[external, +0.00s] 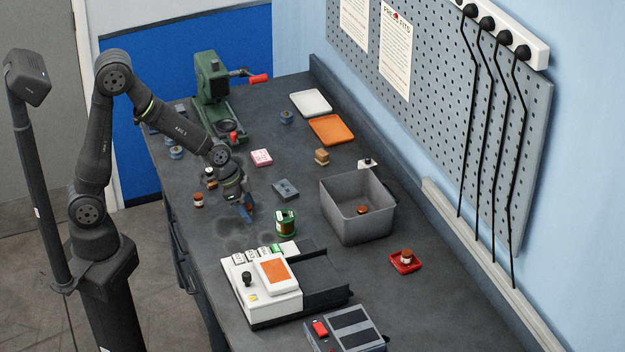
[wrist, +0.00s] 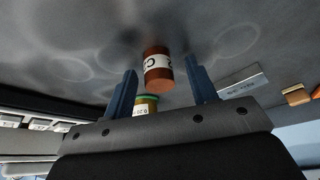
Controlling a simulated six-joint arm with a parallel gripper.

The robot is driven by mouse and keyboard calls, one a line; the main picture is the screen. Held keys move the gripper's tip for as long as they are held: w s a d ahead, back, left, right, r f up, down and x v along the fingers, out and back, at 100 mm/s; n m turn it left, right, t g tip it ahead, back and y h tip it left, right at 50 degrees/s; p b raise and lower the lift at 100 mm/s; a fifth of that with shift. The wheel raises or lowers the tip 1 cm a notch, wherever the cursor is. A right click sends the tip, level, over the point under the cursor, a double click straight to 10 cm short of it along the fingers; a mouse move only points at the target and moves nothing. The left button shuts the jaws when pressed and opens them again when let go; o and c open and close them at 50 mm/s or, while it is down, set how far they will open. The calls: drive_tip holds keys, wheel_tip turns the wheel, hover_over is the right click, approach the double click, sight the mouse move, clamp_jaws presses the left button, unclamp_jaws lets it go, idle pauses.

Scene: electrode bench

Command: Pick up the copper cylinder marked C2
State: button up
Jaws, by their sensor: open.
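In the wrist view a copper cylinder marked C2 (wrist: 158,68) stands on the dark bench. Its white label shows a clear C and part of a 2. My gripper (wrist: 160,66) is open, with one blue finger to each side of the cylinder in this view. Whether the tips reach around it I cannot tell. In the external view my gripper (external: 247,212) is low over the bench, and the C2 cylinder cannot be made out clearly there.
A green-topped spool (external: 286,222) stands just right of my gripper, and a grey block (external: 286,189) lies behind it. Another copper cylinder (external: 198,200) is to the left. A white instrument (external: 262,290) is in front, and a grey bin (external: 345,226) stands to the right.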

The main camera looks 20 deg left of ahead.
clamp_jaws()
idle(0.4)
